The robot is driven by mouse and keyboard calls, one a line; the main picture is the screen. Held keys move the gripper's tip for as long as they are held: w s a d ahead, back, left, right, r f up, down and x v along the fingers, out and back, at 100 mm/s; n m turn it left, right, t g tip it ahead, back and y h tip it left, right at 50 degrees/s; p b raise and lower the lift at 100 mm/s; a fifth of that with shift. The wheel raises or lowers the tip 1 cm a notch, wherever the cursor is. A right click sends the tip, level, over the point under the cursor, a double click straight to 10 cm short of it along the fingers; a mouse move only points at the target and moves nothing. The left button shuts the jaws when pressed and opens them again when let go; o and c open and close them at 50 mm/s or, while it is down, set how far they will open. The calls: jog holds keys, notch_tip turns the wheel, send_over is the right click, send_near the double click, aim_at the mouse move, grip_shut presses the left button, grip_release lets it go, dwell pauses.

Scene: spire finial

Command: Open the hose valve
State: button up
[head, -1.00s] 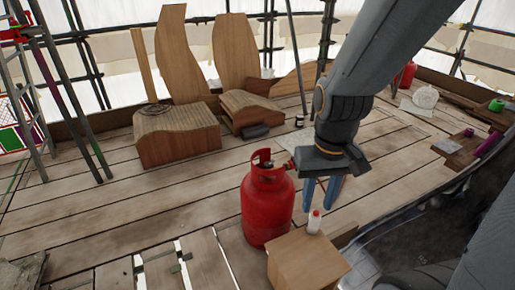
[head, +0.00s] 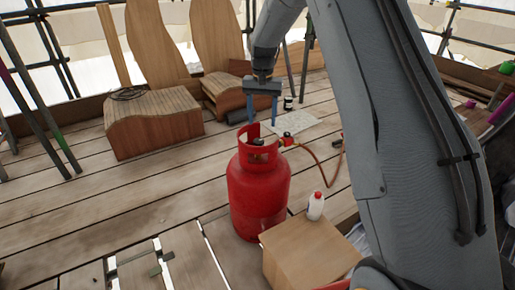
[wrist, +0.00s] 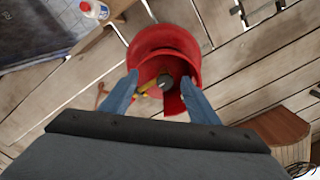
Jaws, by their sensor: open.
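A red gas cylinder (head: 258,195) stands upright on the planks, with an open collar around its top. Inside the collar the valve shows in the wrist view (wrist: 164,82), grey and yellowish and partly hidden; in the head view it is a small dark shape. A red fitting (head: 287,139) with an orange hose (head: 318,158) sits beside the collar. My gripper (head: 262,119) points down over the cylinder's top, open and empty. In the wrist view its blue fingers (wrist: 160,84) lie either side of the valve. I cannot tell whether they touch the collar.
A wooden box (head: 308,250) with a white red-capped bottle (head: 316,206) stands close at the cylinder's front right. Carved wooden pieces (head: 155,115) stand behind on the left. The planks left of the cylinder are mostly clear, with gaps at the front.

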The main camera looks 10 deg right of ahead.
jog(key=b, duration=0.2)
send_near(258, 141)
jog(key=shift+s+d+m, duration=0.1)
jog(key=shift+m, duration=0.3)
jog(key=shift+f, duration=0.3)
jog(key=shift+f+b, duration=0.4)
jog(key=shift+f, duration=3.2)
jog(key=shift+c, duration=0.3)
jog(key=c, duration=1)
